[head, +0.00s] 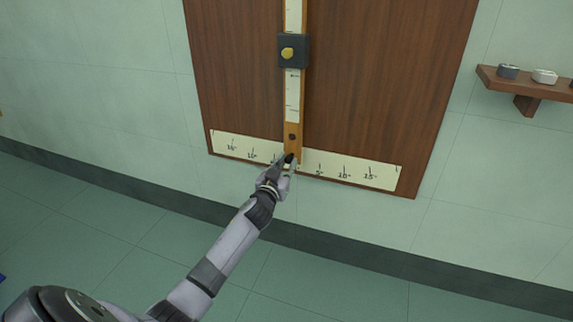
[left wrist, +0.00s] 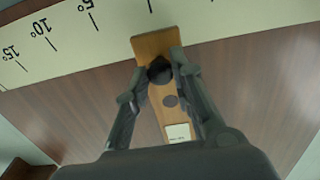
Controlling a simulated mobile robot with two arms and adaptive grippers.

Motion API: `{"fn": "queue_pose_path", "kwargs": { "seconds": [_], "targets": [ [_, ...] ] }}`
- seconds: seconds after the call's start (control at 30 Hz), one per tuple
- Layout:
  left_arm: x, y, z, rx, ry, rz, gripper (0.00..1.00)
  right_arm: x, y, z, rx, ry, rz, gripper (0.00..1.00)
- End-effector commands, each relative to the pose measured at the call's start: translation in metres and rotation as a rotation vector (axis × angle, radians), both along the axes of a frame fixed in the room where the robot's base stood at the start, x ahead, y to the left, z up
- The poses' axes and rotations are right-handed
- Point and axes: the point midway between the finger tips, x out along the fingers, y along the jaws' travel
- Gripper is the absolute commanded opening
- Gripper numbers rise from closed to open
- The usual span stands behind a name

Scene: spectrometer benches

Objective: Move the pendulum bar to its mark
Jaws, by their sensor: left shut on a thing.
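The pendulum bar (head: 293,120) is a long wooden bar with a pale scale strip, hanging almost straight down on a brown board. Its lower end is near the middle of a white degree scale (head: 375,178) with labels 5, 10 and 15. My left gripper (head: 287,160) is at that lower end. In the left wrist view, its fingers close from both sides on a dark knob (left wrist: 159,68) on the bar (left wrist: 150,45). My right gripper is not in view.
A dark square block with a yellow knob (head: 289,52) sits higher on the bar. The brown board (head: 390,70) is on a pale green tiled wall. A wooden shelf (head: 535,87) with small objects is at the right. The floor below is clear.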

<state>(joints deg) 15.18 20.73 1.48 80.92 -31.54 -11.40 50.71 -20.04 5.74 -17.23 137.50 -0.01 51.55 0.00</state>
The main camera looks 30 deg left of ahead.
Motion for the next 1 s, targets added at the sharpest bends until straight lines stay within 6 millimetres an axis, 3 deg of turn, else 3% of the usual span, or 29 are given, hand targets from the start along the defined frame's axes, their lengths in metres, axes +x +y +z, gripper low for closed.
{"fn": "queue_pose_path", "kwargs": {
  "seconds": [0.37, 0.8, 1.0],
  "targets": [
    [0.002, -0.008, -0.001, -0.010, -0.002, -0.002, 0.00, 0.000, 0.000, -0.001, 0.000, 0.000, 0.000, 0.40],
    [0.029, -0.116, 0.005, -0.137, -0.036, -0.001, 0.00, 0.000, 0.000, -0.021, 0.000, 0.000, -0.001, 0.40],
    [0.035, -0.144, 0.011, -0.167, -0.041, -0.001, 0.00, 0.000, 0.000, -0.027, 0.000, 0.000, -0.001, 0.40]
  ]
}}
